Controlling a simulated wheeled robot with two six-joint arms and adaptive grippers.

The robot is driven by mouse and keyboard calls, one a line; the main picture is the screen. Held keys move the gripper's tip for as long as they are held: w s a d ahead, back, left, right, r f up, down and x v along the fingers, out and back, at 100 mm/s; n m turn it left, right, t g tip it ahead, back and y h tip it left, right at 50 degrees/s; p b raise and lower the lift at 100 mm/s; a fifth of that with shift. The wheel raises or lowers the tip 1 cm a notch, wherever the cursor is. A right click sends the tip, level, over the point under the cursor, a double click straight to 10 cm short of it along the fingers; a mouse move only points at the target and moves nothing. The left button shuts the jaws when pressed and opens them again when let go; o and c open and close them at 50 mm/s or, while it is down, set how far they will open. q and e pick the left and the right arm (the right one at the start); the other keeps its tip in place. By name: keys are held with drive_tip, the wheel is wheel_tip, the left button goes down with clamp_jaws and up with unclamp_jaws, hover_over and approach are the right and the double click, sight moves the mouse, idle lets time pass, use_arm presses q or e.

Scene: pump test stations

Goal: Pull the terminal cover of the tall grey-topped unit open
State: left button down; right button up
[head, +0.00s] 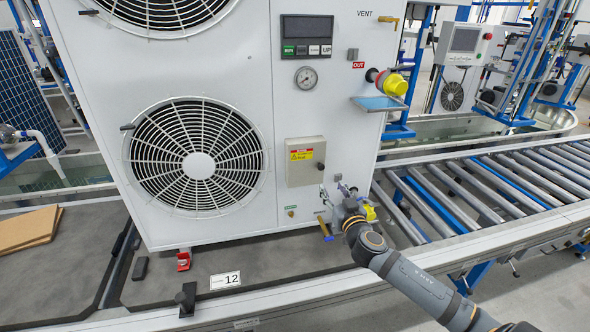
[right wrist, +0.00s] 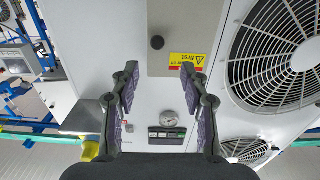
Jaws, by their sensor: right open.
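The tall white unit (head: 262,100) fills the middle of the head view; its top is out of frame. Its terminal cover (head: 304,174) is a small grey panel with a yellow and red label, low on the front, and looks closed. In the right wrist view the terminal cover (right wrist: 178,62) lies beyond the fingers, with a dark round knob (right wrist: 157,42) on it. My right gripper (head: 332,190) is just below and right of the cover. In the right wrist view my right gripper (right wrist: 158,85) is open and empty, its fingers apart. My left gripper is not in view.
Two fan grilles (head: 198,165) are on the unit's left. A gauge (head: 306,77) and display panel (head: 307,37) sit above the cover. A yellow-capped outlet (head: 393,84) sticks out at upper right. A roller conveyor (head: 490,185) runs right; a number 12 plate (head: 225,281) is in front.

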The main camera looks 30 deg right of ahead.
sight(322, 167)
drive_tip(key=p+x, duration=0.1)
drive_tip(key=x, duration=0.2)
drive_tip(key=p+x, duration=0.1)
drive_tip(key=x, duration=0.2)
drive_tip(key=p+x, duration=0.1)
drive_tip(key=x, duration=0.2)
drive_tip(key=shift+w+d+r+p, duration=0.25)
drive_tip(key=shift+w+r+p, duration=0.05)
drive_tip(key=shift+r+p, duration=0.1)
drive_tip(key=shift+w+d+f, duration=0.1)
drive_tip(key=shift+w+f, duration=0.05)
drive_tip(key=shift+w, duration=0.25)
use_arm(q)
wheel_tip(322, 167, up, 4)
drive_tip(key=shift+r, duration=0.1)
use_arm(e)
drive_tip(key=shift+c, duration=0.2)
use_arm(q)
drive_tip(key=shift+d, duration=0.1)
use_arm(e)
clamp_jaws()
